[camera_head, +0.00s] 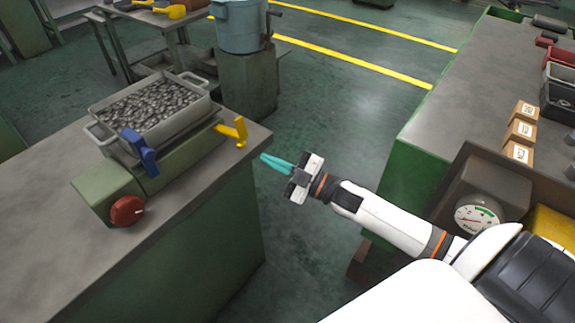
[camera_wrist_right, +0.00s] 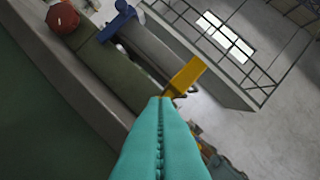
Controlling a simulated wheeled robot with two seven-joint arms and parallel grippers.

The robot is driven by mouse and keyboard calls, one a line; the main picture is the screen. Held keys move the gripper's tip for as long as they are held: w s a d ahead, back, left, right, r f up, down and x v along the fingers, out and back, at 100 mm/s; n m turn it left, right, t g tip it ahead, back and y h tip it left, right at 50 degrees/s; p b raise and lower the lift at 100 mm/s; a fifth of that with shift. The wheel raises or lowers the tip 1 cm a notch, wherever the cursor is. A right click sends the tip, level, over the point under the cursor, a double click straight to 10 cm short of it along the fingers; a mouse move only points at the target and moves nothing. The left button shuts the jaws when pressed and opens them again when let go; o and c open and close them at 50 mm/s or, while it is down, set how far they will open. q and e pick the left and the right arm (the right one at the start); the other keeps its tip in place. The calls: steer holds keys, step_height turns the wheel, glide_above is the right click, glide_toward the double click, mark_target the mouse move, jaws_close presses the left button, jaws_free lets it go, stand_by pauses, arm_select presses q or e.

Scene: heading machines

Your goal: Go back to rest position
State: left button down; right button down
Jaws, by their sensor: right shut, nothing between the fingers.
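My right gripper (camera_head: 276,163) reaches in from the right in the head view. Its teal fingers are shut with nothing between them, over the open floor just off the right end of the left bench. In the right wrist view the teal fingers (camera_wrist_right: 161,145) lie together. A yellow lever (camera_wrist_right: 186,76) shows beyond their tips. In the head view that yellow lever (camera_head: 236,131) stands on the green machine, a little up and left of the fingertips and apart from them. My left gripper is not in view.
The left bench (camera_head: 195,205) carries the green machine with a red knob (camera_head: 127,211), a blue lever (camera_head: 139,152) and a tray of metal parts (camera_head: 152,125). The right bench (camera_head: 455,90) holds small boxes (camera_head: 519,131) and a gauge (camera_head: 478,213). Floor between benches is clear.

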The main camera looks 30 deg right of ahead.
steer(key=s+d+f+m+g+h, duration=0.2)
steer(key=s+d+f+m+h, duration=0.15)
steer(key=f, duration=0.75)
steer(key=s+d+f+m+g+h+p, duration=0.1)
steer(key=s+d+f+m+g+h, duration=0.3)
steer(key=f, duration=0.8)
steer(key=s+d+f+m+h, duration=0.1)
steer(key=s+f+m+h, duration=0.3)
steer(key=f, duration=0.7)
steer(key=s+a+f+g, duration=0.3)
steer(key=s+f, duration=0.3)
steer(key=s, duration=0.4)
steer(key=s+a+f+m+g, duration=0.1)
steer(key=s+a+f+g, duration=0.2)
steer(key=s+f, duration=0.4)
steer(key=s+a+f+g, duration=0.4)
steer(key=s+f, duration=0.2)
steer(key=s, duration=0.8)
steer(key=shift+s+a+f+p, duration=0.15)
steer(key=shift+a+f+p, duration=0.1)
steer(key=shift+p, duration=0.1)
steer(key=shift+m, duration=0.25)
